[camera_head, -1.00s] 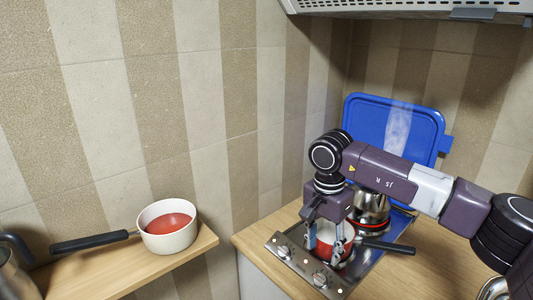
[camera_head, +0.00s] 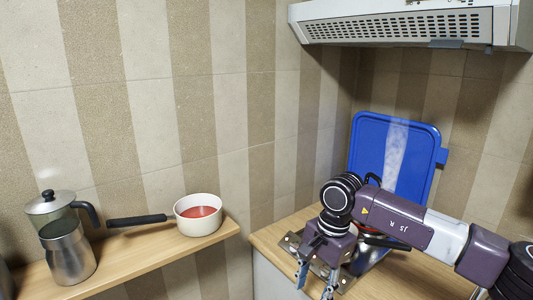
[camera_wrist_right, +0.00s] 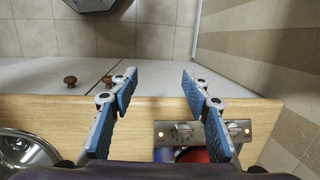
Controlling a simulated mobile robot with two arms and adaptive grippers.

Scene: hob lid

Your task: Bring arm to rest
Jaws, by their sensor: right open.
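My right arm comes in from the right in the head view. Its gripper (camera_head: 316,285) points down, open and empty, over the front edge of the counter (camera_head: 270,237). In the right wrist view the two blue-padded fingers of this gripper (camera_wrist_right: 157,85) are spread, with nothing between them. The hob (camera_wrist_right: 238,130) with its knobs lies close by. A red pot (camera_wrist_right: 195,156) on it is partly hidden. The blue hob lid (camera_head: 385,155) stands raised against the back wall. My left gripper is not in view.
A range hood (camera_head: 400,25) hangs above. A metal sink (camera_wrist_right: 20,148) shows at lower left in the wrist view.

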